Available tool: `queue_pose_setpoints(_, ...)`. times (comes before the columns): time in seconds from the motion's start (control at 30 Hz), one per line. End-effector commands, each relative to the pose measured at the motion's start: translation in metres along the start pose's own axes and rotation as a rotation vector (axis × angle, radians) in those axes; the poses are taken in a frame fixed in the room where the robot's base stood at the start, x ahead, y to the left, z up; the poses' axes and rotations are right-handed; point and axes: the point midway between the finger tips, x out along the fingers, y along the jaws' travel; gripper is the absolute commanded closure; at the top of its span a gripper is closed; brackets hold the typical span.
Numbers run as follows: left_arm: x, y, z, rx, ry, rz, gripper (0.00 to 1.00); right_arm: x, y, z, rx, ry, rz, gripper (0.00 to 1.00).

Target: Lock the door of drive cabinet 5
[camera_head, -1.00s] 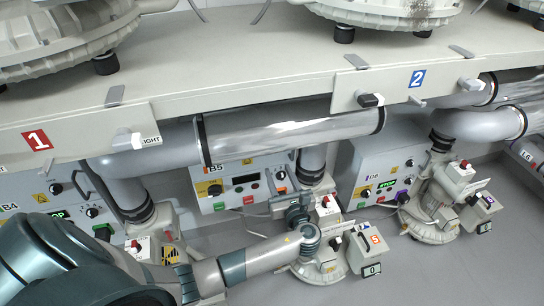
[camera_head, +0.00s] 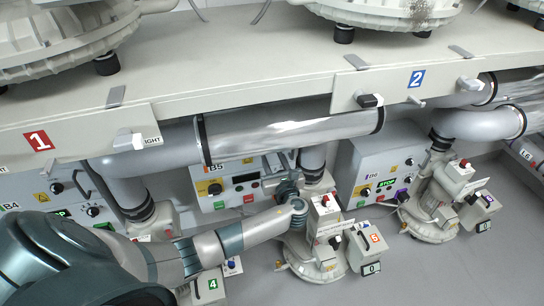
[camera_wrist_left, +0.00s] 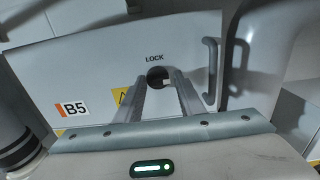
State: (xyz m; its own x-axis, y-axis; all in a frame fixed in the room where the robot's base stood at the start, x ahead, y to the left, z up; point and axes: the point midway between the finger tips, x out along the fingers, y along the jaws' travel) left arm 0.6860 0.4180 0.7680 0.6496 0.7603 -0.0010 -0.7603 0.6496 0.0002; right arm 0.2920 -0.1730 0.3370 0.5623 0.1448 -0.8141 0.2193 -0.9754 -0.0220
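Drive cabinet 5 is the pale grey box labelled B5 (camera_head: 226,184) under the bench in the head view. Its door (camera_wrist_left: 100,70) fills much of the left wrist view, with the B5 label at lower left. A dark round lock knob (camera_wrist_left: 157,74) sits under the word LOCK, and a grey bar handle (camera_wrist_left: 211,70) is to its right. My left gripper (camera_wrist_left: 163,82) is open, its fingers apart and pointing at the lock knob. I cannot tell whether they touch it. In the head view my left gripper (camera_head: 287,186) covers the cabinet's right part. My right gripper is not in view.
The bench (camera_head: 250,75) and a silver pipe (camera_head: 290,138) hang above the cabinet. A blower unit with a red button (camera_head: 322,215) stands close right of my left arm. Cabinet B6 (camera_head: 378,172) is further right. Grey floor (camera_head: 420,280) is clear at lower right.

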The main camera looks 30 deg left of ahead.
Motion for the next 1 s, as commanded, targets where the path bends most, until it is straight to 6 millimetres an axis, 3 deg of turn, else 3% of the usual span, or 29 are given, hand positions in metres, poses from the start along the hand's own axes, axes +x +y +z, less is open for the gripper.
queue_pose_setpoints(0.03,0.0,0.0,0.0,0.0,0.0,0.0,0.79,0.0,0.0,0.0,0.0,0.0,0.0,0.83)
queue_pose_setpoints(0.1,0.0,0.0,0.0,0.0,0.0,0.0,0.95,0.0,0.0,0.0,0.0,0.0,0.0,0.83)
queue_pose_setpoints(0.13,0.0,0.0,0.0,0.0,0.0,0.0,0.98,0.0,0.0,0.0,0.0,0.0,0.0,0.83)
queue_pose_setpoints(0.57,0.0,0.0,0.0,-0.05,0.0,0.001,0.98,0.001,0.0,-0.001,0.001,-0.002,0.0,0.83)
queue_pose_setpoints(1.0,0.0,0.002,-0.001,-0.34,-0.001,0.001,0.98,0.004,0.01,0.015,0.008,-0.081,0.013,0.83)
